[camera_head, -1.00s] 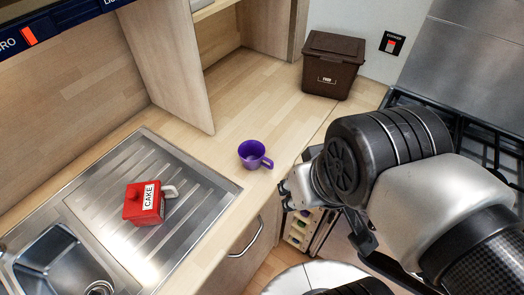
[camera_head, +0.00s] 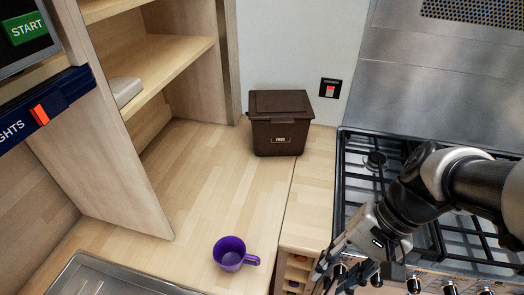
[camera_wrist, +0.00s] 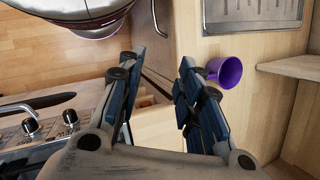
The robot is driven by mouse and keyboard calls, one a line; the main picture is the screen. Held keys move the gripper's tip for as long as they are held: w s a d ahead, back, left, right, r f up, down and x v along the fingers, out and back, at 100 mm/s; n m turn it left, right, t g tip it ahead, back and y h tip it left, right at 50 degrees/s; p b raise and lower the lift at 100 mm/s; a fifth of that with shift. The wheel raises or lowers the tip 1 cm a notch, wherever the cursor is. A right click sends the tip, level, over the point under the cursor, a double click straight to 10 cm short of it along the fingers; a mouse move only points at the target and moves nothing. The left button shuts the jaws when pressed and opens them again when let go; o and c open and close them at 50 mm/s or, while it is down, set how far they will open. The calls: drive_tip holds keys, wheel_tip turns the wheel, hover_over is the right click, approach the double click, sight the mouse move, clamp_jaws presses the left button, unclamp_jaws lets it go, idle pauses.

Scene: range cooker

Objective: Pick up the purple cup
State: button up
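The purple cup (camera_head: 229,254) stands upright on the wooden worktop, near its front, with its handle pointing right in the head view. It is open at the top and looks empty. In the wrist view the cup (camera_wrist: 225,72) lies just right of the right finger, which overlaps its left edge. My gripper (camera_head: 335,272) is to the right of the cup in the head view, apart from it, by the front of the cooker. In the wrist view my gripper (camera_wrist: 158,70) has its two blue-padded fingers spread with nothing between them.
A brown lidded bin (camera_head: 278,130) stands at the back of the worktop. The gas hob (camera_head: 372,185) is to the right, under my arm. A wooden shelf unit (camera_head: 110,130) rises at the left. The steel drainer (camera_head: 115,278) is at the lower left. Worktop behind the cup is clear.

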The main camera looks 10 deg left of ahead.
drive_tip(key=w+a+f+m+g+y, duration=0.3)
drive_tip(key=w+f+m+y, duration=0.15)
drive_tip(key=f+y, duration=0.2)
drive_tip(key=m+t+y, duration=0.3)
drive_tip(key=m+y, duration=0.4)
drive_tip(key=m, duration=0.1)
approach(258, 259)
drive_tip(key=shift+s+a+f+b, duration=0.15)
drive_tip(key=shift+a+b, duration=0.45)
drive_tip(key=shift+a, duration=1.1)
drive_tip(key=shift+s+a+f+b, duration=0.2)
drive_tip(key=shift+a+b, duration=0.35)
drive_tip(key=shift+a, duration=1.1)
drive_tip(key=shift+s+a+f+b, duration=0.15)
drive_tip(key=shift+a+b, duration=0.45)
drive_tip(key=shift+a, duration=1.1)
clamp_jaws()
